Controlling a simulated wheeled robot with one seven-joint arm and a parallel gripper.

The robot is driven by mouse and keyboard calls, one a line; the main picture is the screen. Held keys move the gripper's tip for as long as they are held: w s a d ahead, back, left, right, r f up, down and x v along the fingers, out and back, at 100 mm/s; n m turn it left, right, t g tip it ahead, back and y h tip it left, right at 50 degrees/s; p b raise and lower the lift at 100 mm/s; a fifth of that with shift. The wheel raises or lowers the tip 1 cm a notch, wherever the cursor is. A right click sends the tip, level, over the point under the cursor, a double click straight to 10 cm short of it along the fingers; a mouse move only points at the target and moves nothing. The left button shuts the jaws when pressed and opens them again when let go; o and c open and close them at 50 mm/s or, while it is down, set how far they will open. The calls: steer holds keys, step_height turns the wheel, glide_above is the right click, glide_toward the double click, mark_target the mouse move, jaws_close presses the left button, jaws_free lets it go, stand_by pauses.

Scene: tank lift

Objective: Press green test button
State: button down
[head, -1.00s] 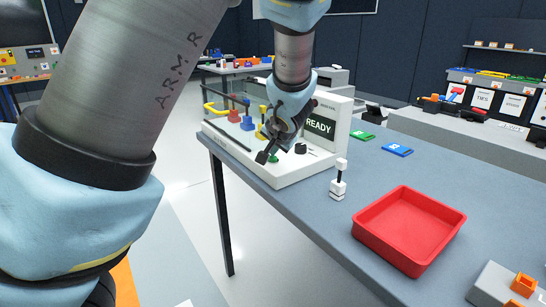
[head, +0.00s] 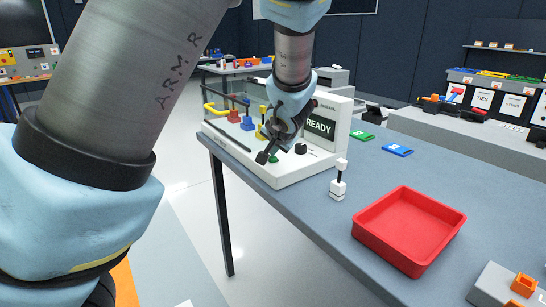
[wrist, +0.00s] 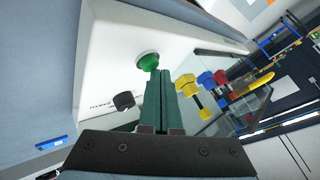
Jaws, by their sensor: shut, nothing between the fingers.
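The green test button (wrist: 148,62) sits on the white front panel of the test machine (head: 312,172). In the head view the green button (head: 274,158) shows partly, just below my gripper (head: 264,157). My gripper is shut and empty, pointing down at the panel. In the wrist view the closed fingers of my gripper (wrist: 158,80) reach up to the lower right of the button. I cannot tell whether the tips touch it. A black knob (wrist: 124,100) is beside the button. The machine's screen (head: 319,124) reads READY.
The machine's clear tank holds red, blue and yellow parts (head: 247,123). On the grey table (head: 310,215) are a small white-and-black object (head: 339,180), a red tray (head: 408,230), a green card (head: 362,135) and a blue card (head: 397,150).

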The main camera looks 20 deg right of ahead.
steer(key=shift+f, duration=0.15)
stand_by(0.3)
steer(key=shift+f+b, duration=0.35)
steer(key=shift+b, duration=0.4)
steer(key=shift+r, duration=0.5)
step_height(320, 180, up, 6)
steer(key=p, duration=0.4)
stand_by(0.7)
